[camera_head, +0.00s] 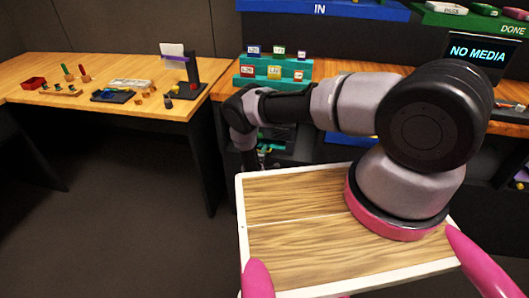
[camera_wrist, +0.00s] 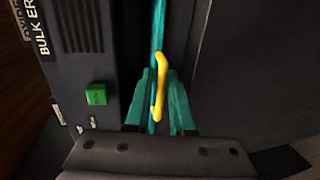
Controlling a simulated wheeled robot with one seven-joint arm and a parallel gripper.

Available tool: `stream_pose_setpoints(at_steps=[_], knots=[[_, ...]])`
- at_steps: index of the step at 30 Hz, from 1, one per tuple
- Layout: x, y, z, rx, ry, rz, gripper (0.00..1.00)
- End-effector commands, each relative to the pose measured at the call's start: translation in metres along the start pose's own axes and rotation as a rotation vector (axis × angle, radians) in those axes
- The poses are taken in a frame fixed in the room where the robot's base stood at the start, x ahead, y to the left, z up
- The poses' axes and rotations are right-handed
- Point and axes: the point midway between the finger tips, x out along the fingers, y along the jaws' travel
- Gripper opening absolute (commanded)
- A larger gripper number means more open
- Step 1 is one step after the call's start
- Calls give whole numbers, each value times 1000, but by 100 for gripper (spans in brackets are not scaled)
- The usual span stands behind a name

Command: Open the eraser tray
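The bulk eraser (camera_wrist: 112,60) is a dark box with a vented side, a partly cut-off "BULK ER" label and a green button (camera_wrist: 96,94). A teal strip (camera_wrist: 158,28) runs down beside it in the wrist view, with a yellow bent handle (camera_wrist: 160,90) in front. My gripper (camera_wrist: 161,78) has its teal fingers on both sides of this handle. A small gap seems to show between fingers and handle, so it looks open; contact is hard to judge. In the head view my arm hides the gripper and most of the eraser.
A dark flat panel (camera_wrist: 245,70) stands right of the handle. In the head view, a wooden desk (camera_head: 130,80) with small items is at left, a teal rack (camera_head: 270,70) is behind my arm, and a "NO MEDIA" screen (camera_head: 478,52) is at right. Dark floor (camera_head: 110,220) is clear.

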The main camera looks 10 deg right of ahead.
Motion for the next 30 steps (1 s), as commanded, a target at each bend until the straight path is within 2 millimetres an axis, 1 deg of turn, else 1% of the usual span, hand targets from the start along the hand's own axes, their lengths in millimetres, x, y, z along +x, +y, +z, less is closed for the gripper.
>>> stream_pose_setpoints(at_steps=[30], knots=[[-3,-6,1,-8,3,-14,0]])
